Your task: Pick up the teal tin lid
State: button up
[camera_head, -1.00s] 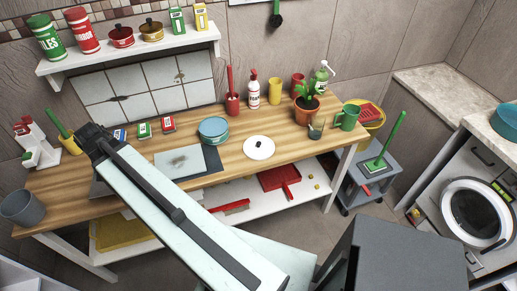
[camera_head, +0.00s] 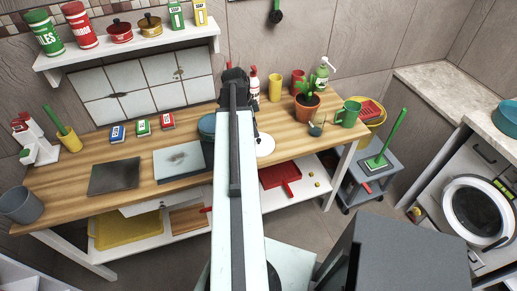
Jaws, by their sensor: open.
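A round teal tin (camera_head: 207,122) stands on the wooden worktop. Its teal top, which looks like the lid, is partly hidden behind my arm on its right side. My gripper (camera_head: 235,76) is dark and open, at the far end of my pale arm. In the picture it shows above and to the right of the tin, in front of the bottles at the back. I cannot tell how high it is above the worktop. No object shows in the gripper.
A grey book-like slab (camera_head: 180,162) and dark slab (camera_head: 114,176) lie left of the tin. A white bottle (camera_head: 254,90), yellow cup (camera_head: 275,88) and potted plant (camera_head: 306,105) stand behind.

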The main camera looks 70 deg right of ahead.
aim_at(259, 139)
jog(key=b+x, duration=0.1)
jog(key=x, duration=0.1)
jog(key=b+x, duration=0.4)
jog(key=shift+s+a, duration=0.1)
jog(key=shift+a, duration=0.2)
jog(key=shift+r, duration=0.15)
grip_shut()
